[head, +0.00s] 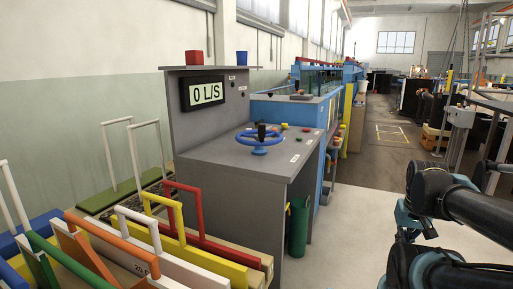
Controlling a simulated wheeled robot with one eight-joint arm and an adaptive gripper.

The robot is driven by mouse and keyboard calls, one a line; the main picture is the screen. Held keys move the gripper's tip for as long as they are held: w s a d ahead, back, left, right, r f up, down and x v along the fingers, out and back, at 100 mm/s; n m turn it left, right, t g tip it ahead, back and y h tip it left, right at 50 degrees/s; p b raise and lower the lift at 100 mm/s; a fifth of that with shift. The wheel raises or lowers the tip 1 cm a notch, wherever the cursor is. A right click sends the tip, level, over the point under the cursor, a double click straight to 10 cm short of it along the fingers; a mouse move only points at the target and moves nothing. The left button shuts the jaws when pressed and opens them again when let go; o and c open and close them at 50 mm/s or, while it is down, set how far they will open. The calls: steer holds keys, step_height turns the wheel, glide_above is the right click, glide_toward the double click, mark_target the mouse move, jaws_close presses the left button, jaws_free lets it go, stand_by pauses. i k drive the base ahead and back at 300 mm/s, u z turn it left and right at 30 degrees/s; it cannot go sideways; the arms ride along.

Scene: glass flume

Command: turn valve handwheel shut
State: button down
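The valve handwheel (260,150) is a blue ring lying roughly flat on top of the grey control desk (225,152). A black part stands up at its back edge. The display (207,92) on the desk's upright panel reads "0 L/S". My arm shows at the right edge as dark links with teal parts, well apart from the wheel. I cannot make out my gripper in this view. Nothing is seen touching the wheel.
Coloured frames with upright handles, among them a yellow one (190,248), crowd the lower left. A green cylinder (299,228) stands at the desk's right side. The blue-framed glass flume (300,108) runs behind the desk. The pale floor (350,235) right of the desk is clear.

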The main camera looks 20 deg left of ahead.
mark_target(262, 133)
steer(key=z, duration=1.1)
steer(key=i, duration=1.5)
steer(key=u, duration=3.45)
